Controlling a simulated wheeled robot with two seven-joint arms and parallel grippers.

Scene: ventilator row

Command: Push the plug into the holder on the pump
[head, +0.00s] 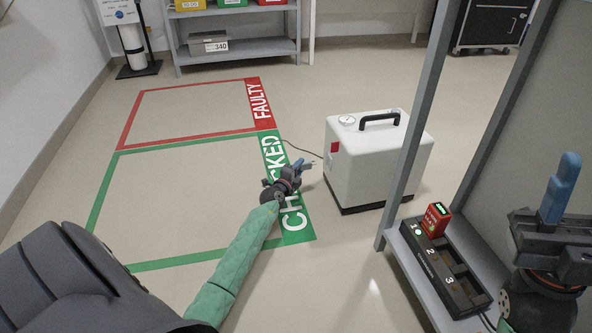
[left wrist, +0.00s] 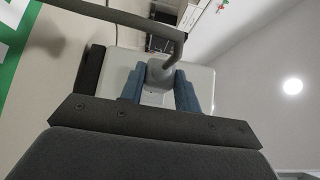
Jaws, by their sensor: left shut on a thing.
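The white pump (head: 375,150) stands on the floor, with a black handle on top and a red patch (head: 335,147) on its left side. My left gripper (head: 303,166) is just left of that side, apart from it. In the left wrist view its blue fingers (left wrist: 159,88) are shut on the grey plug (left wrist: 158,73), whose thick grey cord (left wrist: 140,18) bends up and left. The pump's pale body (left wrist: 125,62) shows behind the plug. I cannot make out the holder clearly. My right gripper (head: 562,185) is at the right edge, fingers up; its gap is not visible.
A shelf post (head: 420,110) stands right of the pump, with a charger (head: 447,270) holding a red battery (head: 436,219) on its low shelf. Green and red floor frames, marked CHECKED (head: 283,180) and FAULTY (head: 260,105), lie empty to the left.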

